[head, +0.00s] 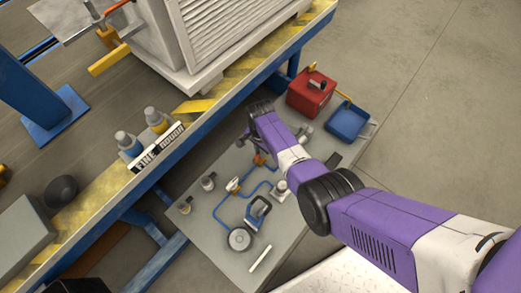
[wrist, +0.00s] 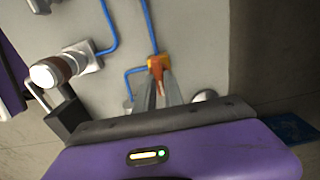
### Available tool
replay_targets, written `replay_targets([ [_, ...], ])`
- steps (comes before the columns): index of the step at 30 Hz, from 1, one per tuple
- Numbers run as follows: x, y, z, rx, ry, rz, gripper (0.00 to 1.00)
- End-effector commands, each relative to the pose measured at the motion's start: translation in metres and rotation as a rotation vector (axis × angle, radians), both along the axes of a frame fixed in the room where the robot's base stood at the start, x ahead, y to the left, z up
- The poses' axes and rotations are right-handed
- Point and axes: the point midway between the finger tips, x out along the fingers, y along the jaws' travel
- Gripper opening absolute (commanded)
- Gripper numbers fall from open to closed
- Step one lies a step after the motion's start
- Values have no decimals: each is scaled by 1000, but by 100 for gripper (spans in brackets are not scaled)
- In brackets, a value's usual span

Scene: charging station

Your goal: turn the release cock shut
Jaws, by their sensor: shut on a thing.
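The release cock appears to be the small yellow-orange valve (wrist: 156,62) with an orange-red lever on the blue pipe, seen in the wrist view. Its lever runs between the two grey fingers of my gripper (wrist: 157,80), which is shut on it. The lever's near end is partly hidden by the fingers. In the head view an orange fitting (head: 259,159), likely the same cock, shows on the grey panel (head: 190,234) beside my forearm. My fingers cannot be made out there.
Blue pipes (wrist: 147,18) cross the panel. A white round knob (wrist: 46,72) and a dark block (wrist: 67,119) stand left of my gripper. The blue-framed bench (head: 222,120) borders the panel. A red box (head: 311,93) and blue tray (head: 346,122) lie beyond.

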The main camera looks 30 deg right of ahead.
Motion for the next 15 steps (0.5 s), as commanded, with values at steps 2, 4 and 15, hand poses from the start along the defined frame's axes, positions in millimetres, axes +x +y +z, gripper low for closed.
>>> replay_targets([
  [2,0,-1,0,-1,0,-3,17],
  [4,0,-1,0,-1,0,-3,30],
  [15,0,0,3,0,0,0,35],
])
